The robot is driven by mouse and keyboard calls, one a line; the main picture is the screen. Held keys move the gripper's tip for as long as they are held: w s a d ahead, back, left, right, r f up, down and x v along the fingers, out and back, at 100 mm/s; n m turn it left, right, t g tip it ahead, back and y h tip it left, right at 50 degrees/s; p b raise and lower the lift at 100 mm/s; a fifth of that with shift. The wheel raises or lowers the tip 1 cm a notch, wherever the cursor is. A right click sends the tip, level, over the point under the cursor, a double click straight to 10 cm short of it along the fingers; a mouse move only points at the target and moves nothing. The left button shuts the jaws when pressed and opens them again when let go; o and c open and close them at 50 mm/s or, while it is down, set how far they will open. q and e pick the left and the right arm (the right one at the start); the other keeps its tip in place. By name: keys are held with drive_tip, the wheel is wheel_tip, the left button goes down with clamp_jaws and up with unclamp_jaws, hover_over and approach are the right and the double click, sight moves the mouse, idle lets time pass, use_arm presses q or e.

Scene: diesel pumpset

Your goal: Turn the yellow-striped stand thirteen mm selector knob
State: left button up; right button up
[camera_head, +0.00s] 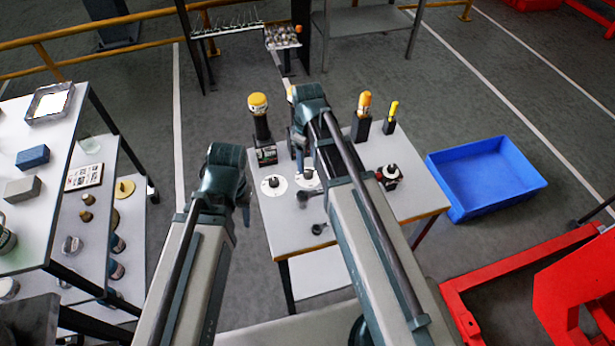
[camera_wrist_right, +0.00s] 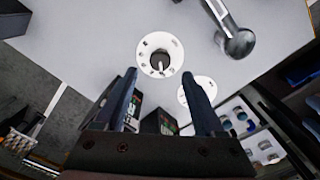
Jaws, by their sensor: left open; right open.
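Two white dials with dark knobs lie on the grey table (camera_head: 325,236): a left dial (camera_head: 273,185) and a right dial (camera_head: 307,180). A third dark knob (camera_head: 390,172) stands further right. In the right wrist view one dial's knob (camera_wrist_right: 161,58) shows just past my fingertips, between their lines; a second dial (camera_wrist_right: 186,95) is partly hidden by a finger. My right gripper (camera_wrist_right: 159,76) is open and empty; in the head view it (camera_head: 297,148) hangs above the table's back. My left gripper (camera_head: 245,208) is open, left of the table. I cannot make out yellow stripes or size labels.
Yellow-topped tools (camera_head: 258,102) (camera_head: 364,103) (camera_head: 393,110) stand in black holders at the table's back. A blue bin (camera_head: 487,178) is right, a red frame (camera_head: 500,275) front right, and white shelves (camera_head: 40,195) left.

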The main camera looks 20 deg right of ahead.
sight(307, 172)
wheel_tip(307, 172, down, 6)
drive_tip(key=b, duration=0.4)
drive_tip(key=shift+r, duration=0.15)
drive_tip(key=shift+r, duration=0.1)
clamp_jaws()
